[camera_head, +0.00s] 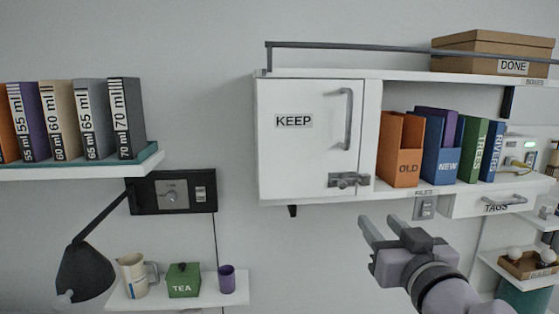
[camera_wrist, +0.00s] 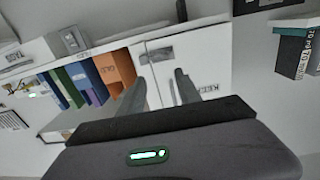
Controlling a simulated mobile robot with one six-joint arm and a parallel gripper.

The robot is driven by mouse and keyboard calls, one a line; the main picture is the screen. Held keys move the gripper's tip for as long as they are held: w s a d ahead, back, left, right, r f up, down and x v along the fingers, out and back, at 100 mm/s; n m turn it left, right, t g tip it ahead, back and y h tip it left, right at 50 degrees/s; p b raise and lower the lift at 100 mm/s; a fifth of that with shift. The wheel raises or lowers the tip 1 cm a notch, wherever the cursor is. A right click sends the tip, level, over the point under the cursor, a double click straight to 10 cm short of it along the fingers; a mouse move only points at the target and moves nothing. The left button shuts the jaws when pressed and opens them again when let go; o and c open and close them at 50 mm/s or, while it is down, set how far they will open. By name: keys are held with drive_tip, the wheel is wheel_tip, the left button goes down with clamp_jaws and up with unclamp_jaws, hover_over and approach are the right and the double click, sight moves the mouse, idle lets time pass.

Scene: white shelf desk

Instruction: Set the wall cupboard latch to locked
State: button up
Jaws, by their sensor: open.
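The white wall cupboard (camera_head: 300,165) has a shut door marked KEEP, with a grey vertical handle (camera_head: 348,118) near its right edge. The grey latch (camera_head: 349,180) sits low on the door's right side, reaching across to the frame. Its exact setting is too small to tell. In the wrist view the latch (camera_wrist: 158,55) shows above and between the fingers, and the picture is turned over. My gripper (camera_head: 377,230) is open and empty, below the latch and a little to its right, apart from it. It also shows in the wrist view (camera_wrist: 158,85).
Folders (camera_head: 400,150) and several books stand on the shelf right of the cupboard. A TAGS drawer (camera_head: 500,200) and a wall switch (camera_head: 425,208) are below. A DONE box (camera_head: 480,50) is on top. A lamp (camera_head: 85,270) and tea shelf (camera_head: 190,292) are lower left. Wall below the cupboard is mostly clear.

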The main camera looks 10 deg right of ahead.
sight(343, 185)
drive_tip(key=shift+n, duration=0.3)
drive_tip(key=w+b, duration=0.1)
drive_tip(key=w, duration=0.4)
drive_tip(key=w+d, duration=0.1)
drive_tip(key=w, duration=0.5)
drive_tip(key=w+b, duration=0.1)
drive_tip(key=w, duration=0.5)
drive_tip(key=shift+w+d+r+b, duration=0.2)
drive_tip(key=shift+d+r+b, duration=0.1)
drive_tip(key=shift+d, duration=0.05)
drive_tip(key=shift+c, duration=0.2)
clamp_jaws()
